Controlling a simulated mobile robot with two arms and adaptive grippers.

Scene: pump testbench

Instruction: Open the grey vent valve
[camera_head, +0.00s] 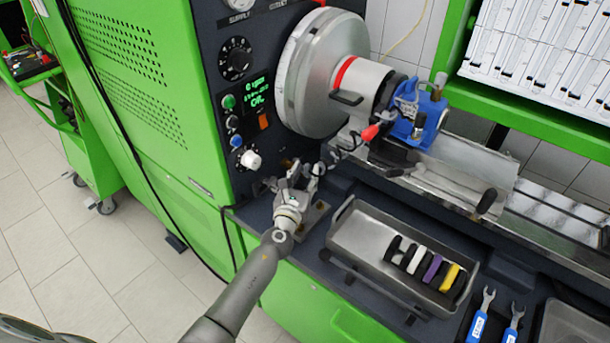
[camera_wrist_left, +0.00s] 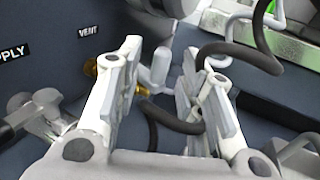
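The grey vent valve's handle (camera_wrist_left: 161,68) shows in the left wrist view, beside a brass fitting (camera_wrist_left: 108,64) and below and right of the VENT label (camera_wrist_left: 88,32) on the dark panel. My left gripper (camera_wrist_left: 161,55) is open, with the grey handle in the gap between its fingertips. I see no firm contact on either side. The left finger covers part of the brass fitting. In the head view my left gripper (camera_head: 300,178) is at the lower right of the control panel and hides the valve there. My right gripper is not in view.
A black hose (camera_wrist_left: 235,52) runs close to the right finger. A white knob (camera_head: 250,160) is on the panel left of the gripper. A metal tray (camera_head: 350,235) with coloured pieces is to the right, below a blue clamp (camera_head: 425,118). Wrenches (camera_head: 482,312) lie at the front.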

